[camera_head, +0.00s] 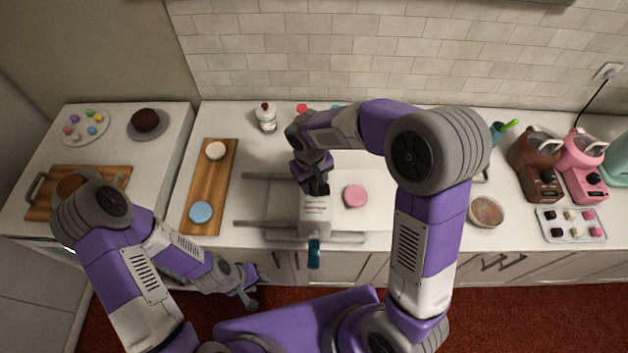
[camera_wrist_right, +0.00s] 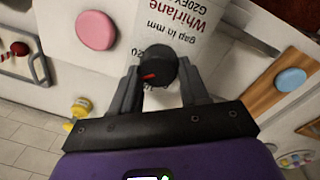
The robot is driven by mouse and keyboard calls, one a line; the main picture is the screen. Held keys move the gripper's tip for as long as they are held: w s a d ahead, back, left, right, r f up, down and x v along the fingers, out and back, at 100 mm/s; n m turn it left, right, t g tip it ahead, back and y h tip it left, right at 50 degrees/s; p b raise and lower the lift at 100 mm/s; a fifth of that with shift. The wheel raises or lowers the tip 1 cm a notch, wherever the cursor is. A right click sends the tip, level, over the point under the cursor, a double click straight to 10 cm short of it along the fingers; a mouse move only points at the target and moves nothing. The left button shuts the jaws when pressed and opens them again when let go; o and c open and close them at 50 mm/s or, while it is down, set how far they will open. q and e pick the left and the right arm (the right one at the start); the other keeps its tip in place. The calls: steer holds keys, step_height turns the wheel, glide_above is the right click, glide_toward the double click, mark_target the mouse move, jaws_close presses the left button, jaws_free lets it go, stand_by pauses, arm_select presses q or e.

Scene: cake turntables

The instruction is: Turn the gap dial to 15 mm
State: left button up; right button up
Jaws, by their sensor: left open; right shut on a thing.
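The gap dial (camera_wrist_right: 157,67) is a black round knob with a red pointer mark, on the white label panel (camera_wrist_right: 180,22) of the grey machine. The panel reads "Whirlane" and "gap in mm", upside down in the right wrist view. My right gripper (camera_wrist_right: 160,88) is shut on the dial, one finger on each side. Some scale numbers show beside the knob, partly hidden by it and the fingers; I cannot read the setting surely. In the head view my right gripper (camera_head: 317,187) hides the dial. My left gripper (camera_head: 248,290) is open and empty, low in front of the counter.
The machine's grey plates (camera_head: 268,200) lie on the white counter, with a teal handle (camera_head: 314,253) at the front. A pink disc (camera_head: 355,196) is close to the right. A wooden board (camera_head: 210,185) with white and blue discs is at left.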

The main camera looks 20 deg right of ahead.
mark_target(312, 185)
steer(key=shift+n, duration=0.3)
steer(key=o, duration=1.1)
steer(key=shift+c, duration=0.2)
steer(key=shift+s+a+r, duration=0.1)
steer(key=shift+a+r, duration=0.05)
steer(key=shift+r, duration=1.75)
steer(key=shift+a+r, duration=0.1)
steer(key=shift+r, duration=1.8)
